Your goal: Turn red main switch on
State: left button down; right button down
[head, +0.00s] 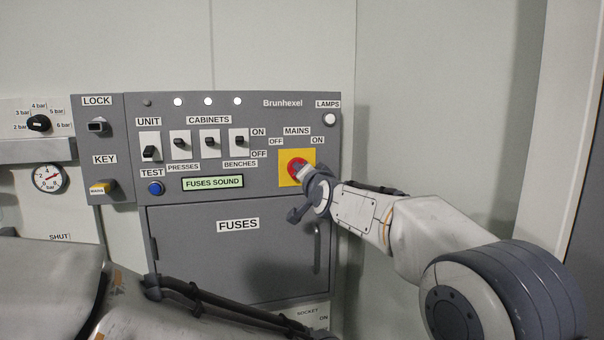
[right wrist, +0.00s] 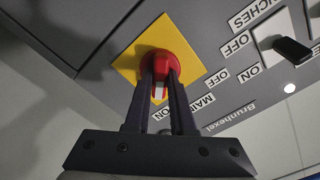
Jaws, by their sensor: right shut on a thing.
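The red main switch (head: 297,167) is a round red knob on a yellow plate (head: 285,177), below the MAINS label with OFF at its left and ON at its right. My right gripper (head: 302,170) is at the knob and covers part of it. In the right wrist view the red knob (right wrist: 168,70) sits between the two dark fingers of my right gripper (right wrist: 161,75), which are shut on it. A white mark on the knob shows between the fingers. My left gripper is not in view.
The grey panel holds several black toggle switches (head: 209,143), a blue TEST button (head: 155,188) and a green FUSES SOUND display (head: 212,182). The FUSES door (head: 235,260) below is closed, with a vertical handle (head: 317,248) at its right. A pressure gauge (head: 48,178) is at left.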

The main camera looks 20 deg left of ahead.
jog(key=shift+f, duration=0.15)
jog(key=c, duration=0.8)
grip_release()
jog(key=shift+o, duration=0.2)
jog(key=b+v, duration=0.4)
jog(key=v, duration=0.6)
jog(key=shift+s, duration=0.2)
jog(key=shift+d, duration=0.1)
